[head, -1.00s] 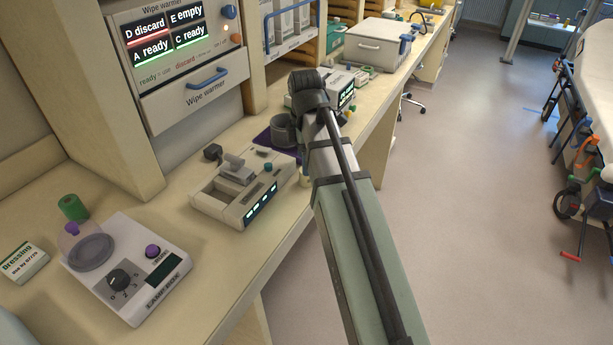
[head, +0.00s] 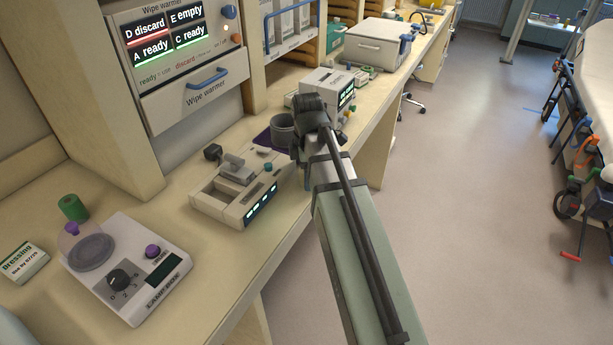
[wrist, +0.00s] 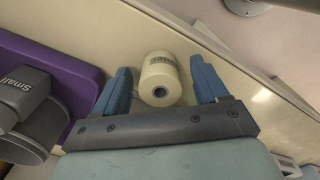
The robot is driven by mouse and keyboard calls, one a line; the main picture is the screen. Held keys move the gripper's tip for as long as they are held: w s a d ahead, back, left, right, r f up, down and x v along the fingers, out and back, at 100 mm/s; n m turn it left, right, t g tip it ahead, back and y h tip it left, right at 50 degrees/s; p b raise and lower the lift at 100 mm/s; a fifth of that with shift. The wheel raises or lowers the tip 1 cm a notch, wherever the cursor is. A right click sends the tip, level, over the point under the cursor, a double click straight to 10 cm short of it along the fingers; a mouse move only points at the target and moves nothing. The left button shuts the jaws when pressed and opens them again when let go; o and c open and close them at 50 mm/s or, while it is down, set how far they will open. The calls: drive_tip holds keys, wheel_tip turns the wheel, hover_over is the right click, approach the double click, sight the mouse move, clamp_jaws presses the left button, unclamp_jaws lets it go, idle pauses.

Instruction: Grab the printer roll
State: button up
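In the wrist view a white printer roll (wrist: 160,92), with a dark core and a printed label, is on the cream worktop. My gripper (wrist: 159,70) is open, its two blue fingers on either side of the roll. Gaps show between the roll and both fingers, so it is not gripped. In the head view my arm hides the roll, and I cannot make out the fingers clearly.
A grey cup marked Small (wrist: 22,95) stands on a purple mat (wrist: 75,88) left of my gripper. The worktop's edge runs just beyond the roll. A beige device with lit displays (head: 238,190) and a white box-shaped device (head: 322,84) stand nearby.

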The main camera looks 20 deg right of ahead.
drive_tip(key=c, duration=1.1)
